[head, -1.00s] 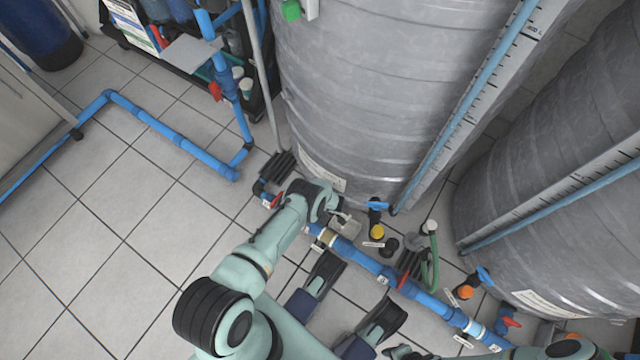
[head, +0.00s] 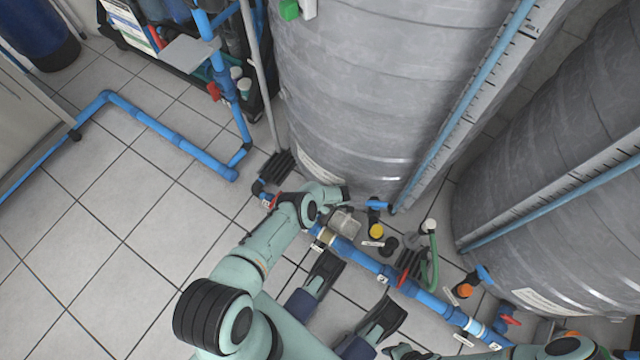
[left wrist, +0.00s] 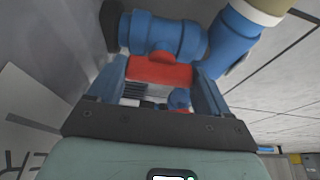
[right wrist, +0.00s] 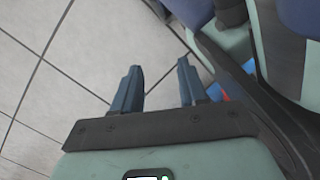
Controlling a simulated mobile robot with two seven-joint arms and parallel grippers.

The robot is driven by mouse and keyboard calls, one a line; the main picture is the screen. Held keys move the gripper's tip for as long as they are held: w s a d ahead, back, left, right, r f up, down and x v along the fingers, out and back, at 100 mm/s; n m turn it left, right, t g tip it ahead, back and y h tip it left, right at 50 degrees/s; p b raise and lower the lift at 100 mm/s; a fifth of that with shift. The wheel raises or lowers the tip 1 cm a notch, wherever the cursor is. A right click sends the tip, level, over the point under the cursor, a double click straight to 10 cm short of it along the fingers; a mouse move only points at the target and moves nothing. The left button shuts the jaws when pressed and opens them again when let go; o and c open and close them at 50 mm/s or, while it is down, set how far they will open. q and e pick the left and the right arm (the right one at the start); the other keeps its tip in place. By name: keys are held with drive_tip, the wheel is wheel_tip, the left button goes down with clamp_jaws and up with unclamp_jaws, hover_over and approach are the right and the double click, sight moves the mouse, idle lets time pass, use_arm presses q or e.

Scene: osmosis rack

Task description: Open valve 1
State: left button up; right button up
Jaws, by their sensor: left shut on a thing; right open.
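My left gripper (left wrist: 163,78) is shut on a red valve handle (left wrist: 158,70) in the left wrist view. The handle lies across between the two blue fingers, against a blue valve body (left wrist: 170,36). In the head view my left arm reaches to the pipe run beside the large grey tank, and the wrist hides the gripped handle and fingers. The number of this valve cannot be read. My right gripper (right wrist: 157,82) is open and empty above the tiled floor in the right wrist view.
A blue pipe (head: 355,258) runs diagonally in front of two grey tanks (head: 370,90). The tiled floor (head: 130,220) at left is mostly clear.

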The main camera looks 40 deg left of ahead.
use_arm(q)
drive_tip(key=o, duration=1)
drive_tip(key=shift+p+v, duration=1.85)
drive_tip(key=shift+v, duration=1.9)
use_arm(e)
drive_tip(key=w+r+t, duration=0.2)
drive_tip(key=w+r, duration=0.2)
drive_tip(key=w, duration=0.3)
drive_tip(key=shift+a+n+t, duration=0.3)
drive_tip(key=shift+a, duration=0.15)
